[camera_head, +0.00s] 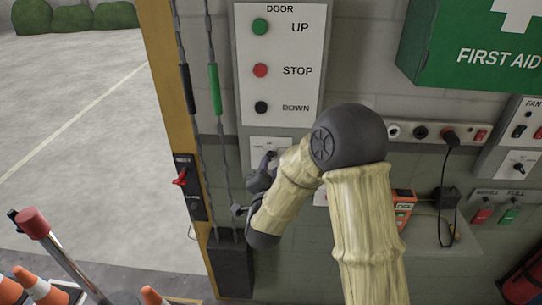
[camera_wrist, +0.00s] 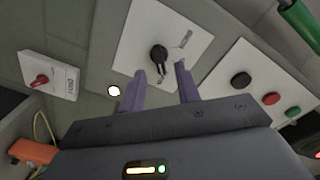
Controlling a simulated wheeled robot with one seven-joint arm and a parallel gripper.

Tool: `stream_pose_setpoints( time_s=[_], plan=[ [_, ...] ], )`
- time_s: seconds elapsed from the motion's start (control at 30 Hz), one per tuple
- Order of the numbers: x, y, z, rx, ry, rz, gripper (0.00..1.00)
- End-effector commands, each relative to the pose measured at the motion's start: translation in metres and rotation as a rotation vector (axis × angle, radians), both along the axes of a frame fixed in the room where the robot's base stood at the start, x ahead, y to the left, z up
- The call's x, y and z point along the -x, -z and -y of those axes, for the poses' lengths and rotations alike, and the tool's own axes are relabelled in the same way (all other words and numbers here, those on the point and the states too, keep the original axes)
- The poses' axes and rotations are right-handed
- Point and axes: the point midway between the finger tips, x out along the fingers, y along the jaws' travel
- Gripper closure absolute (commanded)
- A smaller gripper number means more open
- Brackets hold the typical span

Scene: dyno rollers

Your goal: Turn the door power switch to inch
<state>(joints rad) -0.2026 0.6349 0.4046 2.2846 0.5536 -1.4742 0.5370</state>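A white switch plate (camera_head: 258,146) sits just below the door button panel (camera_head: 240,60); its small lettering is too small to read. In the wrist view the plate (camera_wrist: 135,48) carries a black rotary knob (camera_wrist: 158,53) with a pale handle-like mark below it. My gripper (camera_wrist: 161,76) is open, with one purple finger on each side of the knob's lower end. Contact with the knob cannot be told. In the head view my gripper (camera_head: 268,166) is at the plate's lower edge, and it and my arm hide part of the knob.
Green, red and black door buttons (camera_head: 260,70) are above. Hanging chains (camera_head: 205,150) run close left of my gripper. A plate with a red knob (camera_wrist: 40,80) and an orange device (camera_wrist: 33,152) are nearby. Sockets (camera_head: 420,132) and a first aid box (camera_head: 480,50) are right.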

Motion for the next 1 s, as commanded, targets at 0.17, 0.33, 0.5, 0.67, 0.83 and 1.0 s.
stream_pose_setpoints(
  time_s=[0.17,0.33,0.5,0.67,0.83,1.0],
  plan=[
    [-0.027,-0.002,0.003,0.001,0.005,-0.001,0.67],
    [-0.036,0.000,0.003,0.001,0.003,0.000,0.67],
    [-0.036,0.000,0.002,0.001,0.001,0.000,0.67],
    [-0.036,0.000,0.002,0.001,0.000,0.000,0.87],
    [-0.036,0.000,0.002,0.001,0.001,-0.001,1.00],
    [-0.036,0.001,0.002,0.006,0.001,-0.001,1.00]
  ],
)
